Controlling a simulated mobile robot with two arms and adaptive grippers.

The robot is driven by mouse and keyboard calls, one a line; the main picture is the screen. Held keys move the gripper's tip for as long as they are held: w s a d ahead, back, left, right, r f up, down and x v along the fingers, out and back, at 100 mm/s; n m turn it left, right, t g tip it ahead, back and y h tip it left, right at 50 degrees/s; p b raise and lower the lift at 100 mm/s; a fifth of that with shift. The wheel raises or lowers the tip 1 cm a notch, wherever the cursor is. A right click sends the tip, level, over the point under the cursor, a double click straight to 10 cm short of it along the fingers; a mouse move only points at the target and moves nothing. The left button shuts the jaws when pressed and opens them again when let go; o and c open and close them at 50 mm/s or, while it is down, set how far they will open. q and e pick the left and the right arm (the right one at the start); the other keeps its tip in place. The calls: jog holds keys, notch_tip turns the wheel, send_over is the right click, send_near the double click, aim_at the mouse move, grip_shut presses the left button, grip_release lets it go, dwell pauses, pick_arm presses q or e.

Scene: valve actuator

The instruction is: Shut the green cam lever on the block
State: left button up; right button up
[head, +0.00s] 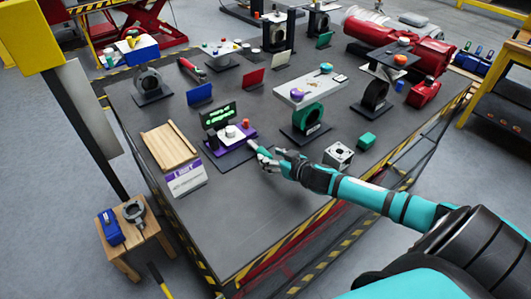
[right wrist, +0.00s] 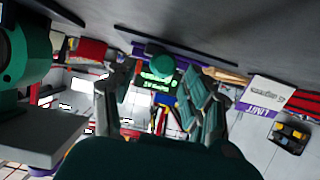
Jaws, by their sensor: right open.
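A purple base (head: 212,149) with a white knob (head: 230,131) stands on the table in front of a dark screen with green marks (head: 218,116). My right gripper (head: 262,156) is close to its right front side, fingers apart and empty. In the right wrist view the gripper (right wrist: 157,105) shows two spread fingers. Between them, farther off, is a round green piece (right wrist: 160,68) before the screen (right wrist: 158,80); it may be the cam lever's end, but I cannot tell. No lever arm shows clearly in the head view, where the hand may hide it. My left gripper is out of view.
A wooden tray (head: 168,146) and a purple-white sign box (head: 186,180) are to the left. The table's front middle is clear.

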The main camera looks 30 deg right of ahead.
aim_at(269, 155)
jog(key=x, duration=0.3)
jog(key=shift+w, duration=0.2)
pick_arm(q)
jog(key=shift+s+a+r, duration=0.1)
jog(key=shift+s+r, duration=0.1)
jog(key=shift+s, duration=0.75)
pick_arm(e)
jog(key=shift+w+a+f, duration=0.1)
jog(key=shift+w, duration=0.15)
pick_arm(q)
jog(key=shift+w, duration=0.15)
pick_arm(e)
jog(key=shift+c, duration=1.3)
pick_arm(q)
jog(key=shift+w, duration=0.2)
pick_arm(e)
grip_shut()
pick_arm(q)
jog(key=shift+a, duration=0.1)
